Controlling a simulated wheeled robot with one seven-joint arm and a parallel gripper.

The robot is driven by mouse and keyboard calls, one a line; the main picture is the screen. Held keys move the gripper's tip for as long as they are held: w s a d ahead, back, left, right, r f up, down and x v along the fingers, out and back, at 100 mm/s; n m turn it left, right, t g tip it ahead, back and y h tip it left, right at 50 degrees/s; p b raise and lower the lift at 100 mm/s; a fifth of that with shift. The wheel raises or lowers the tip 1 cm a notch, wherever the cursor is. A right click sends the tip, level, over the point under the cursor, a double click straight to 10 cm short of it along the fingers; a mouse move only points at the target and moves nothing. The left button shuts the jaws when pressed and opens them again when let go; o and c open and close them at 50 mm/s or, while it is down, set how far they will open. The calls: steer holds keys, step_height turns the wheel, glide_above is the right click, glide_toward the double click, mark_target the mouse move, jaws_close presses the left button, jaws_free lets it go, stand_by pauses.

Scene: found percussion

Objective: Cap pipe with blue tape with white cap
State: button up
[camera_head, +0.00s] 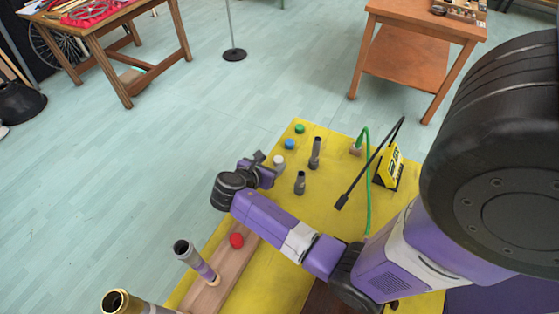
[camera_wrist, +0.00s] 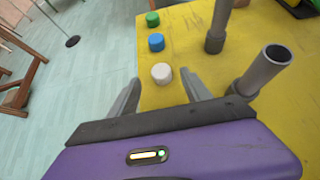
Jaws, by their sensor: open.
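The white cap (camera_wrist: 162,74) sits on the yellow table, between and just beyond my fingertips in the wrist view. It also shows in the head view (camera_head: 279,160), close to my gripper (camera_head: 262,163). My gripper (camera_wrist: 160,80) is open and empty, with a finger on each side of the cap's line. Two grey pipes stand upright on the table, a taller one (camera_head: 315,153) and a shorter one (camera_head: 300,183). I cannot make out blue tape on any pipe.
A blue cap (camera_head: 289,144) and a green cap (camera_head: 299,128) lie beyond the white one. A gold-rimmed pipe (camera_head: 118,301) stands lower left. A yellow device (camera_head: 388,167) and green hose (camera_head: 367,175) are at the right.

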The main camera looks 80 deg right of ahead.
mark_target(278, 160)
steer(key=shift+x, duration=1.95)
steer(key=shift+s, duration=0.15)
jaws_close()
steer(key=shift+r, duration=0.1)
